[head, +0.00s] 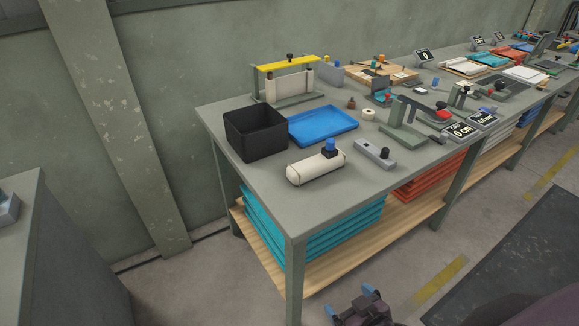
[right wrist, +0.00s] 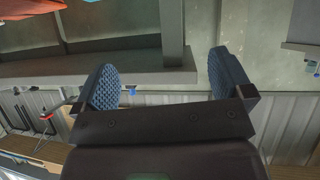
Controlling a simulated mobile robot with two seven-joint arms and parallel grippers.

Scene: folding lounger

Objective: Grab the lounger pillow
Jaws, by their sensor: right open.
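A cream, bolster-shaped roll (head: 314,168) with a blue knob (head: 329,147) on top lies near the front left edge of the workbench; it looks like the lounger pillow. My right gripper (head: 356,300) is low at the bottom of the head view, in front of the bench and well apart from the roll. Its two blue-padded fingers stand wide apart and empty in the right wrist view (right wrist: 163,82). I cannot make out the roll in the right wrist view. My left gripper is not in view.
A black open box (head: 255,133) and a blue tray (head: 322,124) stand behind the roll. A grey block device (head: 375,154) lies to its right. The workbench (head: 230,187) has a lower shelf with teal stacks (head: 318,235). A grey cabinet (head: 60,255) stands at far left.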

